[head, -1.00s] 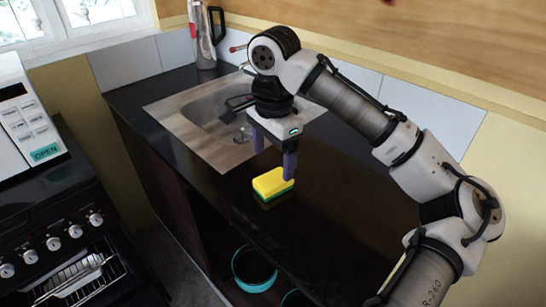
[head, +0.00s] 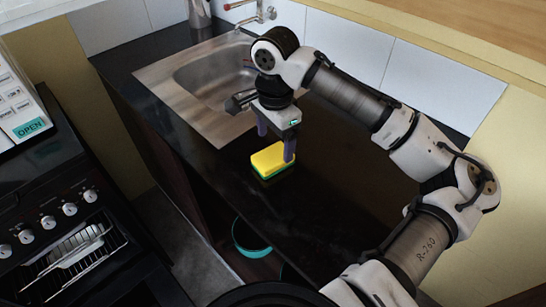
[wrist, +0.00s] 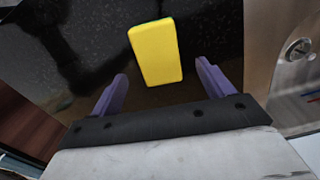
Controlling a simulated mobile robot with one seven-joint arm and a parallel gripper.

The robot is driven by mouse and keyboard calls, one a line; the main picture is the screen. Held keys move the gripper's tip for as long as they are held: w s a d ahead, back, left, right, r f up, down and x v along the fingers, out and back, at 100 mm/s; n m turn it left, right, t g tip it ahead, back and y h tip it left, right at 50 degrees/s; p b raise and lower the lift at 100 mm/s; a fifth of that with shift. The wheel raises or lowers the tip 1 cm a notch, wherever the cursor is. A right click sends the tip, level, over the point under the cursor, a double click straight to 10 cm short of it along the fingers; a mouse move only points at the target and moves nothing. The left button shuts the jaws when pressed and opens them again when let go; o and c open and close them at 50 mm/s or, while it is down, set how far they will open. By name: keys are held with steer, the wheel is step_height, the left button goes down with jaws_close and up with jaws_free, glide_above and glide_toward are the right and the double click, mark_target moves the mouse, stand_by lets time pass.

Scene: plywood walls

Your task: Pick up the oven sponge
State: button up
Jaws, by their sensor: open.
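The yellow and green sponge (head: 270,159) lies flat on the dark countertop, yellow side up, in front of the sink. In the wrist view the sponge (wrist: 156,52) is ahead of the fingertips, lined up with the gap between them. My gripper (head: 276,144) is above and close to the sponge, pointing down. Its two purple fingers are apart with nothing between them in the wrist view (wrist: 160,82). In the head view one finger overlaps the sponge's right end, and I cannot tell whether it touches.
The steel sink (head: 205,85) with its tap (head: 262,13) is behind the sponge. The dark countertop (head: 330,190) is clear to the right. A black stove (head: 65,215) stands at the left, and a teal bowl (head: 248,240) sits on the shelf below the counter.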

mark_target(273, 155)
steer(key=shift+s+a+f+p, duration=0.15)
steer(key=shift+f+p, duration=0.25)
steer(key=shift+f, duration=0.9)
steer(key=shift+s+f+p, duration=0.1)
steer(key=shift+f+p, duration=0.25)
steer(key=shift+f, duration=0.95)
steer(key=c, duration=1)
steer(key=shift+c, duration=0.3)
steer(key=shift+r, duration=0.1)
step_height(273, 155, up, 20)
steer(key=b, duration=0.2)
steer(key=o, duration=0.4)
steer(key=c, duration=0.3)
